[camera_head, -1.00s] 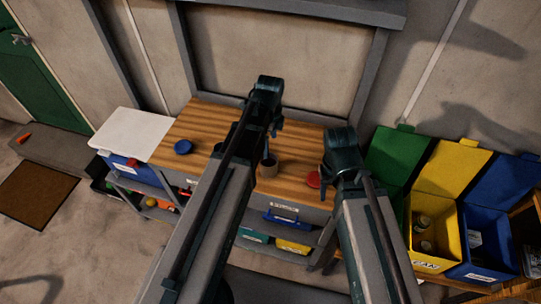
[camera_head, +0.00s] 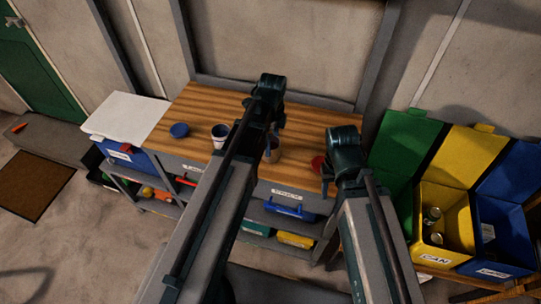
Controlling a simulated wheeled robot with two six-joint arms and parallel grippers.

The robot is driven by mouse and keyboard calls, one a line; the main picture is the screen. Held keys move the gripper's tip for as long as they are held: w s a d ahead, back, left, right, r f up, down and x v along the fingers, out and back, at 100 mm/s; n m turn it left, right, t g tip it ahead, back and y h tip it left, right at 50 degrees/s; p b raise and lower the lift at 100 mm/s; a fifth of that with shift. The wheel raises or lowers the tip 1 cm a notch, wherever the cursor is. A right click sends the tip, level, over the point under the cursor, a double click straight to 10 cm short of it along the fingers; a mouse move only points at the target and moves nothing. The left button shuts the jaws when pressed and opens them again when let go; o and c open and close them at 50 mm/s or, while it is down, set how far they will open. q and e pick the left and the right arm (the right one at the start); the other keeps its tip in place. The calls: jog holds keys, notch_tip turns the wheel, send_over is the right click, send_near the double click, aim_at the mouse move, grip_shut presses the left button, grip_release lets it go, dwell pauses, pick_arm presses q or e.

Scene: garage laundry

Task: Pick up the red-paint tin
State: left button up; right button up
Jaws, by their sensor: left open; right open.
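A small round red item (camera_head: 318,162) lies on the wooden worktop at its right, partly hidden by my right arm; I cannot tell whether it is a tin or a lid. A whitish cup-like container (camera_head: 219,136) stands left of that arm. None shows a clear red-paint label. My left gripper (camera_head: 273,132) is open over the worktop, close to the brownish container in the picture. My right gripper (camera_head: 326,186) is open near the red item. Neither visibly holds anything.
The wooden worktop (camera_head: 200,108) has a blue round lid or dish (camera_head: 179,130) at its left. Shelves below hold a blue box (camera_head: 290,208) and a yellow box (camera_head: 295,240). Green, yellow (camera_head: 445,205) and blue bins with raised lids stand at the right.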

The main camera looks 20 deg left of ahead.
aim_at(276, 142)
pick_arm(q)
notch_tip(276, 142, down, 5)
jog(key=b, duration=0.5)
jog(key=shift+f, duration=0.2)
jog(key=shift+r, duration=0.1)
